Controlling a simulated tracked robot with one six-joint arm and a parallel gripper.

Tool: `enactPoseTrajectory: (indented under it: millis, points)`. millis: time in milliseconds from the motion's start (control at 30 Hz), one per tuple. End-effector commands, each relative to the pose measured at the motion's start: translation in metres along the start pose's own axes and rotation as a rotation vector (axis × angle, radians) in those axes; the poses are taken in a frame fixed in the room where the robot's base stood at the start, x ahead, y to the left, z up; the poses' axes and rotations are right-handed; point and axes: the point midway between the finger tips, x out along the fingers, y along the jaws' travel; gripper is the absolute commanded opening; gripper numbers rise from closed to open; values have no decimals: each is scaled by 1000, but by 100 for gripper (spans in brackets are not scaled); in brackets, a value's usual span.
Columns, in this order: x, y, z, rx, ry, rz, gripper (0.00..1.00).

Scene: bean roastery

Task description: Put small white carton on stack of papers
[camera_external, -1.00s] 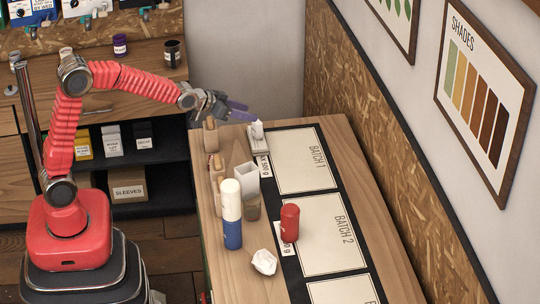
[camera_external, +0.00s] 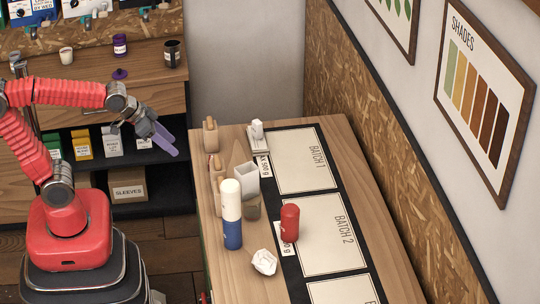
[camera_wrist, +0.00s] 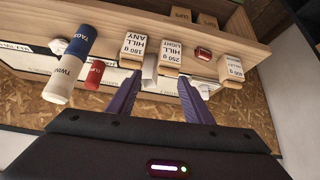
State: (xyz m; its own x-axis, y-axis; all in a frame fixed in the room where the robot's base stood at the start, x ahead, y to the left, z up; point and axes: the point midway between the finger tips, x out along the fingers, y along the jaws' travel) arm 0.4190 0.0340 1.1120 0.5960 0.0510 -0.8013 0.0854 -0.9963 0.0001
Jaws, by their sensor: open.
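A shelf unit (camera_external: 125,80) stands behind my arm.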

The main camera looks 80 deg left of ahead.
Motion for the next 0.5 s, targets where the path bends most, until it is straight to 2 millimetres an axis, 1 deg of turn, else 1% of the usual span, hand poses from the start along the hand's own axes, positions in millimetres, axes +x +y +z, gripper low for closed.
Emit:
enactPoseTrajectory:
  millis: [33, 100, 300, 400, 500]
  points:
    - [-9, 5, 14, 10, -13, 8, 46]
    - [-19, 10, 34, 23, -41, 16, 46]
    - [-43, 21, 88, 57, -112, 38, 46]
    - [-49, 23, 106, 67, -136, 43, 46]
    - [-51, 24, 114, 73, -149, 46, 46]
